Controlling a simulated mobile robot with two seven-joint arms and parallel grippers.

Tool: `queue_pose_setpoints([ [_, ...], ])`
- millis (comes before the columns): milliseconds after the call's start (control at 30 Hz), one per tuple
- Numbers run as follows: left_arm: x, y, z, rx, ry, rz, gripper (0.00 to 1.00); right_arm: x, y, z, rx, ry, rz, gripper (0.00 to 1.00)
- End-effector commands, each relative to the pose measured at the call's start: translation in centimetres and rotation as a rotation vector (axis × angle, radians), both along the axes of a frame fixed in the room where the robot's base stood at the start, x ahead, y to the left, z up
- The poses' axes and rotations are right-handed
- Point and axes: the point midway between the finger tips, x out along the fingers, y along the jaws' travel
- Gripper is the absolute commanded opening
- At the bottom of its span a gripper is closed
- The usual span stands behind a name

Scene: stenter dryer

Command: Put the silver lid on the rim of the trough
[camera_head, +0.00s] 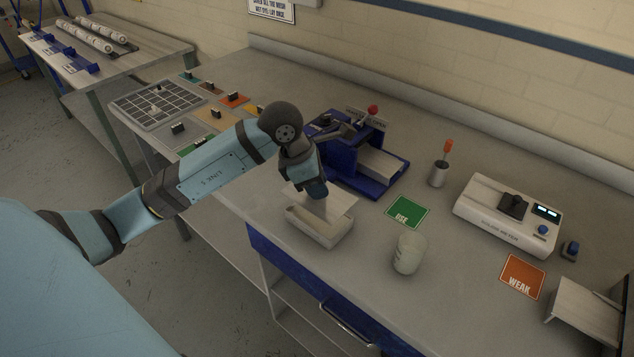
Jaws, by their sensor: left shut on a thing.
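The trough (322,238) is a small, pale, open rectangular box near the front edge of the bench. The silver lid (341,201) is a thin, flat, light grey plate just above and behind the trough's back side. My left gripper (316,197) points down over the trough and is shut on the lid. The gripper and wrist hide part of the lid. I cannot tell whether the lid touches the rim. My right gripper is not in view.
A blue machine with a red knob (373,110) stands close behind my left gripper. A green card (408,213) and a pale beaker (408,253) are right of the trough. A white meter box (508,215) and an orange card (522,277) are farther right.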

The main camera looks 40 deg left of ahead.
Motion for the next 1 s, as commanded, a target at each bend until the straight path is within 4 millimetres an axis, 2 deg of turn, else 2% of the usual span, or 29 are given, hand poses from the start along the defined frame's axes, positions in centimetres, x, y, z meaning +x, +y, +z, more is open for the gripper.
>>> queue_pose_setpoints([
  [33,0.0,0.0,-0.9,0.001,-0.001,0.0,0.01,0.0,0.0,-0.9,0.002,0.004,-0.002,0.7],
  [200,0.0,0.0,-2.7,0.001,0.001,0.0,0.01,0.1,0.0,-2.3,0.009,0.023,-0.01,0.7],
  [433,0.0,0.0,-4.7,0.0,0.0,0.0,0.01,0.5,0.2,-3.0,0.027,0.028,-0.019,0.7],
  [600,0.0,0.0,-5.3,0.0,0.0,0.0,0.01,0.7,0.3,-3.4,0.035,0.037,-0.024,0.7],
  [1000,0.0,0.0,-5.3,0.0,0.0,0.0,0.01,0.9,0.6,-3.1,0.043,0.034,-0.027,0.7],
])
